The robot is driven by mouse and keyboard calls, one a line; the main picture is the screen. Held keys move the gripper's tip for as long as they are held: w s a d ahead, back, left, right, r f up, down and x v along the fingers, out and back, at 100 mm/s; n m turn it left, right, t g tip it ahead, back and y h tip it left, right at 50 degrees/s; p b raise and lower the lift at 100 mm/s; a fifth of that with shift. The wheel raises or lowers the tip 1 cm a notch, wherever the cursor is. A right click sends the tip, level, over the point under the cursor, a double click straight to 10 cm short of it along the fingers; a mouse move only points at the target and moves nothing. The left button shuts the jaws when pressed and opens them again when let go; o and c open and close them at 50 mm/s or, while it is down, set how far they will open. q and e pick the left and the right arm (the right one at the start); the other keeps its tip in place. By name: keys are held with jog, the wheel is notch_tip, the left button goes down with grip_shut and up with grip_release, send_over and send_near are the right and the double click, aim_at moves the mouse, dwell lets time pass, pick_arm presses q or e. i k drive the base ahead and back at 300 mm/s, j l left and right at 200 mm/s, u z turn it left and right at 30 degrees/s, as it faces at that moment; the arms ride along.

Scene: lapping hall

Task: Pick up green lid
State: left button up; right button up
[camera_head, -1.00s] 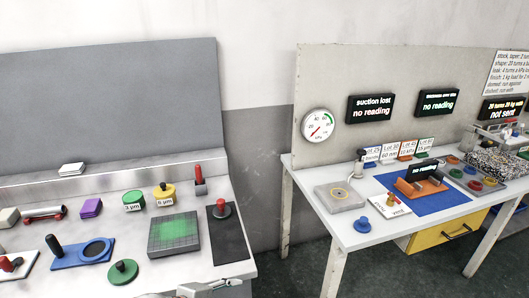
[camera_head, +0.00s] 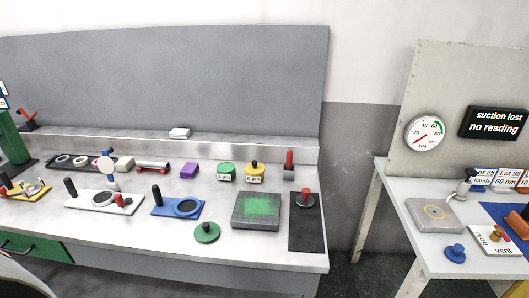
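The green lid (camera_head: 207,233), a flat round disc with a small knob, lies on the metal bench near its front edge. It sits to the left of the grey plate with a green grid and is clear of it. A green jar (camera_head: 226,168) with a white label stands further back on the same bench. Neither of my grippers shows in the head view now.
A blue holder (camera_head: 178,208) lies left of the lid, and a grid plate (camera_head: 256,224) lies right of it. A dark mat (camera_head: 307,235) with a red-knobbed piece is at the right end.

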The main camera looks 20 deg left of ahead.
aim_at(207, 233)
jog(key=u, duration=1.2)
